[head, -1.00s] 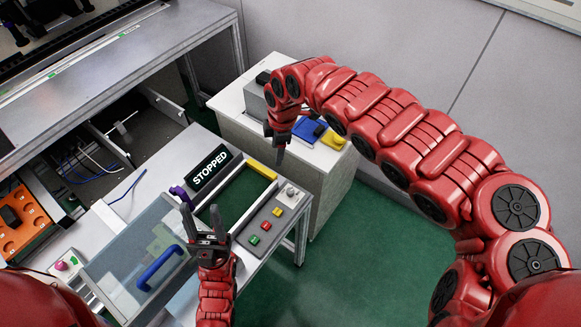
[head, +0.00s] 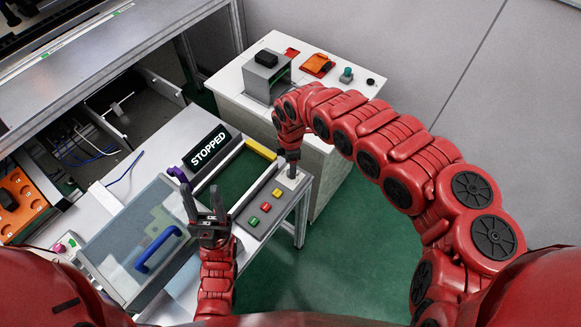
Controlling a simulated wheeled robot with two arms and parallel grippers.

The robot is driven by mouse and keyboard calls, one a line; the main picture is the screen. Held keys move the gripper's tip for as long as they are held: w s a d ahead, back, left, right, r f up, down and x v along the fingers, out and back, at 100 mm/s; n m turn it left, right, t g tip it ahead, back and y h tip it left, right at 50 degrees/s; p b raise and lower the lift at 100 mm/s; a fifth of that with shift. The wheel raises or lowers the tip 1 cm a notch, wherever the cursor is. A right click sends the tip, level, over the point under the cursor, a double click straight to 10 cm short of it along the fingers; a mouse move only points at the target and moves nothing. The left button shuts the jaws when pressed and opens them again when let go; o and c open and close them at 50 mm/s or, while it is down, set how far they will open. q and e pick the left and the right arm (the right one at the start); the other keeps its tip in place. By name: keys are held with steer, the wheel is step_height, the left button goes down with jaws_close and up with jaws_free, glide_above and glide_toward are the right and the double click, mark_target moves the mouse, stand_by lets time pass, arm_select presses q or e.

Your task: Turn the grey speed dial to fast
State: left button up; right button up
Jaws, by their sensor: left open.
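The grey speed dial is hidden under my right gripper (head: 292,170), whose tip points down at a pale plate (head: 284,182) at the far end of the grey control strip (head: 246,217). I cannot tell whether the gripper touches or grips the dial, or whether its fingers are open. The strip also carries a yellow button (head: 277,193), a red button (head: 266,207) and a green button (head: 253,221). A black sign (head: 209,147) reads STOPPED. My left gripper (head: 204,203) is open and empty, in front of the dark green conveyor bed.
A clear cover with a blue handle (head: 158,250) stands left of my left gripper. A white cabinet (head: 230,78) behind holds a grey box (head: 266,77), an orange item (head: 318,66) and a green knob (head: 346,75). Green floor (head: 300,270) lies open to the right.

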steer(key=shift+f, duration=1.35)
steer(key=shift+c, duration=0.2)
jaws_close()
